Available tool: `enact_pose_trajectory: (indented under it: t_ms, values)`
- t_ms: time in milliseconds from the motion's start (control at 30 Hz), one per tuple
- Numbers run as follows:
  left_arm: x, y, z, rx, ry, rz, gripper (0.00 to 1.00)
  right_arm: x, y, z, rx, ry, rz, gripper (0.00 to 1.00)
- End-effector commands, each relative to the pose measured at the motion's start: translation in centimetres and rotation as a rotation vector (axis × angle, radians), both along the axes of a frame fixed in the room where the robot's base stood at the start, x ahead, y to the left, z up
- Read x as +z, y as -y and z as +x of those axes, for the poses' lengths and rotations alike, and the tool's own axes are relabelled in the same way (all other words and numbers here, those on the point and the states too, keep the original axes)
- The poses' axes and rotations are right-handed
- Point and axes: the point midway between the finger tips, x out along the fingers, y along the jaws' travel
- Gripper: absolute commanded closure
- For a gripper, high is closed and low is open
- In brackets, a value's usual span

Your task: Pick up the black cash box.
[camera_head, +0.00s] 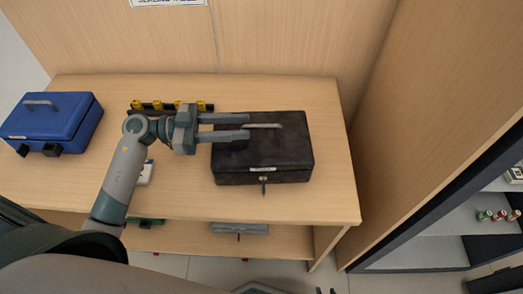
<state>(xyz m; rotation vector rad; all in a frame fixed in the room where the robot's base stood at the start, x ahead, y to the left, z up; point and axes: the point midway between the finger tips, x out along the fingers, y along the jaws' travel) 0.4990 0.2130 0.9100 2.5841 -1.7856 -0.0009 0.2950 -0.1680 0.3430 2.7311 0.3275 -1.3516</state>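The black cash box (285,160) lies closed on the wooden counter, with a pale handle (262,126) on its lid and a key in its front. My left gripper (247,126) reaches in from the left over the box's upper left part. Its two fingers are apart and point right, with their tips just left of the handle. Nothing shows between them; I cannot tell whether they touch the lid.
A blue cash box (52,118) stands at the counter's left. A black and yellow rack (145,105) lies behind my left wrist, and a small white item (147,172) beside my forearm. A lower shelf (285,241) holds a grey box (240,229). A wooden partition (430,100) rises at right.

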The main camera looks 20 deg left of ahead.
Motion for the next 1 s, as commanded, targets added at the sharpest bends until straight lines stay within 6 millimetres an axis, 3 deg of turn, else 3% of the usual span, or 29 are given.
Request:
enact_pose_trajectory:
  t_ms: [133,567,800,1000]
  values:
    - [0.1,0.9,0.4,0.000,0.001,-0.001,0.69,0.3,-0.2,0.1,0.002,0.013,0.005,0.69]
    - [0.1,1.2,0.4,0.000,0.001,-0.001,0.69,0.4,-0.2,0.2,0.002,0.018,0.006,0.69]
    - [0.4,3.2,0.7,-0.001,0.001,-0.004,0.69,1.1,-0.4,0.1,0.005,0.041,0.011,0.69]
    - [0.4,5.3,1.4,0.000,0.001,-0.003,0.69,-0.3,0.3,-1.9,0.007,-0.023,-0.007,0.69]
